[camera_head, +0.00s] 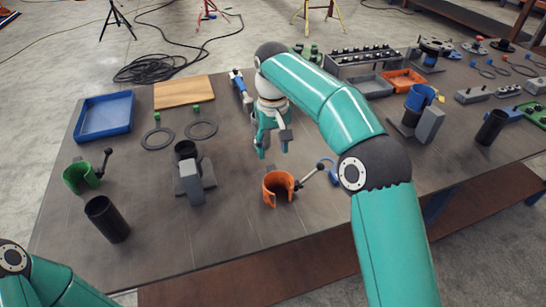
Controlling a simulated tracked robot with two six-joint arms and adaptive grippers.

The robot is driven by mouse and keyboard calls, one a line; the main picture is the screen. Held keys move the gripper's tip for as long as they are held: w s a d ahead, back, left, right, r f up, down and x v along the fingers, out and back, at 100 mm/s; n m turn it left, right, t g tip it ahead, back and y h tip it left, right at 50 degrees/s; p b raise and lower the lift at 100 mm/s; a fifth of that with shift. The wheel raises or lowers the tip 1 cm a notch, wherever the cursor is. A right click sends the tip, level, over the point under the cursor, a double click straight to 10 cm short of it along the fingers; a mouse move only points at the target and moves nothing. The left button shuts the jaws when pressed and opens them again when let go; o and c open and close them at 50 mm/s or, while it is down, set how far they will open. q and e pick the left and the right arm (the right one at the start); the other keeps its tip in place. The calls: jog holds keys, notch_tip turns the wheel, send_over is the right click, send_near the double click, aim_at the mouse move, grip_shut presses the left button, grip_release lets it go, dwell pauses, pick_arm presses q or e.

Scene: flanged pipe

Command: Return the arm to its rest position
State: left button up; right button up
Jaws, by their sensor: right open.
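My right arm (345,125) is teal with dark joints. It rises from the bottom right, bends at an elbow and reaches over the middle of the table. My right gripper (274,146) hangs from it with fingers pointing down. It is open, with nothing visible between the fingers, behind the orange clamp half (278,187). It looks to be above the tabletop, but the exact gap cannot be told. Part of my left arm (40,283) shows in the bottom left corner. Its gripper is out of view.
On the table (240,215) are a blue tray (104,116), a wooden board (184,92), a green clamp half (80,177), a black cylinder (107,219) and a grey block stand (195,180). A blue clamp (420,98) and an orange tray (404,80) lie right of my arm.

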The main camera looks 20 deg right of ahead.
jog(key=shift+r, duration=0.65)
pick_arm(q)
jog(key=shift+r, duration=0.2)
jog(key=shift+r, duration=0.1)
pick_arm(e)
jog(key=shift+r, duration=0.1)
